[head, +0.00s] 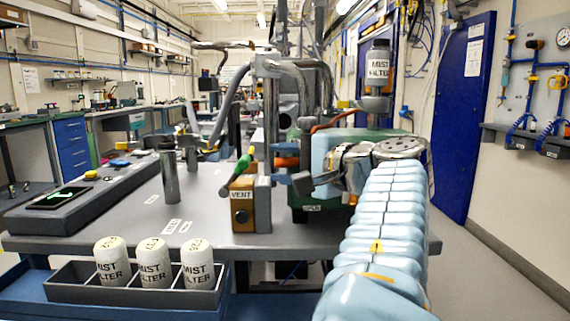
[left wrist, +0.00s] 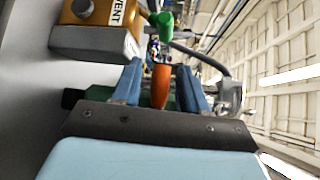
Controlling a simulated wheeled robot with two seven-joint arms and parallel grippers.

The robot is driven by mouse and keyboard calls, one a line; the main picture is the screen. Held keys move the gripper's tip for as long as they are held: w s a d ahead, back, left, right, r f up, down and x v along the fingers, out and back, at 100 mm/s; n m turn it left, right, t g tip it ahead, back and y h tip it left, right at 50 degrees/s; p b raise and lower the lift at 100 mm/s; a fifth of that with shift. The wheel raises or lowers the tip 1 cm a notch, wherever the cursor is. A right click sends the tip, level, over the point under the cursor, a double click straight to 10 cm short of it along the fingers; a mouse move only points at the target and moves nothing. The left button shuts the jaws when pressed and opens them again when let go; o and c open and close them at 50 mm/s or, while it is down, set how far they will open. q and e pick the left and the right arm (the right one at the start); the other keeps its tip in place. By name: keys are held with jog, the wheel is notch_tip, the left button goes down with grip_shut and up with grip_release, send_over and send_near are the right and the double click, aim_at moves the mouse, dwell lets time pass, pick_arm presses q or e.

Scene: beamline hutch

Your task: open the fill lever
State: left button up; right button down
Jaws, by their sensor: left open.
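An orange lever handle (head: 287,162) sticks out beside the brass VENT block (head: 242,215) on the bench. In the left wrist view the orange handle (left wrist: 160,86) lies between the two blue fingers of my left gripper (left wrist: 159,66). The left gripper (head: 283,164) is open around it, with gaps visible on both sides. A green-handled lever (head: 238,173) stands tilted above the VENT block; its green end (left wrist: 162,22) also shows in the left wrist view. I read no fill label, so which handle is the fill lever is not certain. My right gripper is out of view.
A grey rack (head: 130,297) with three white mist filters stands at the front left. A metal post (head: 168,175) and a control panel (head: 60,199) are on the left of the bench (head: 130,225).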

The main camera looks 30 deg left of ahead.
pick_arm(q)
jog(key=shift+c, duration=0.2)
grip_shut()
jog(key=shift+r+p, duration=0.1)
jog(key=shift+p, duration=0.2)
jog(key=f+n+h+p, duration=0.1)
jog(key=h+p, duration=0.1)
jog(key=f+n+h+p, duration=0.1)
jog(key=p, duration=0.1)
jog(key=shift+w+d+n+t+h, duration=0.1)
jog(key=shift+d+n+t+h, duration=0.1)
jog(key=shift+n+t+h, duration=0.15)
jog(key=shift+d+f+h, duration=0.1)
jog(key=shift+f+h, duration=0.15)
jog(key=shift+f, duration=0.1)
